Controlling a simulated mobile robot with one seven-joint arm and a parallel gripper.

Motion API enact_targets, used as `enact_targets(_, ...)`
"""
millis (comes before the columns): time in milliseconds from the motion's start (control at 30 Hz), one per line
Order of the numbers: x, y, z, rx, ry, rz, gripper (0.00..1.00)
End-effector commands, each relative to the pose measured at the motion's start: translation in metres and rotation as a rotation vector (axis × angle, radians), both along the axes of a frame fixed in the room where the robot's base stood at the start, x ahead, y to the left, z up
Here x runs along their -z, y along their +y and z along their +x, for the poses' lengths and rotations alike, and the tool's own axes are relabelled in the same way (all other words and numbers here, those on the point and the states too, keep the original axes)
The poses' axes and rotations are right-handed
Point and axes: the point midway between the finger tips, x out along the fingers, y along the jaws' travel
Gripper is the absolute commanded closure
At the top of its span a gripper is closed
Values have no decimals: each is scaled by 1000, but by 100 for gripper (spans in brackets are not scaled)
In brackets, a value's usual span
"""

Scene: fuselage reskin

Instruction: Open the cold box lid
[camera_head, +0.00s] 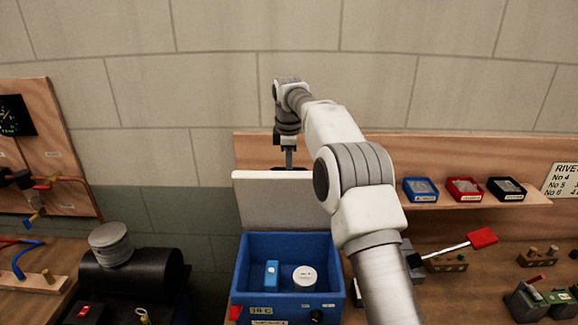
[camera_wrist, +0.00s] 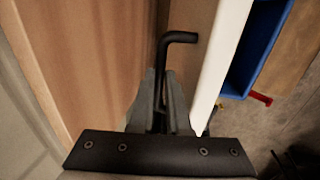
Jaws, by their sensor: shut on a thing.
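The cold box (camera_head: 238,272) is a blue box on the bench in the head view. Its pale lid (camera_head: 285,208) stands raised and roughly upright at the back of the box, so the inside shows. In the wrist view the lid (camera_wrist: 222,60) is a white slab seen edge-on. My gripper (camera_head: 289,163) is at the lid's top edge. In the wrist view my gripper (camera_wrist: 162,85) is shut on a black bent handle (camera_wrist: 180,37) beside the lid. The handle is mostly hidden in the head view.
A blue item (camera_head: 271,274) and a white round tub (camera_head: 304,278) are inside the box. A wooden shelf (camera_head: 450,201) with small bins is on the right. The wall is close behind the lid.

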Motion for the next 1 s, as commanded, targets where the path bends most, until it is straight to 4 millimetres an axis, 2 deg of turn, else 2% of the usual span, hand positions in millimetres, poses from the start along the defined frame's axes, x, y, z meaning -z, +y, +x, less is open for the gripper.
enact_targets(33,7,-1,-1,0,12,-4,84)
enact_targets(200,5,-1,-1,1,8,-3,55)
enact_targets(567,-4,0,-1,0,2,-1,55)
enact_targets(833,-49,0,-10,0,1,-1,55)
enact_targets(1000,-66,0,-14,0,3,-1,55)
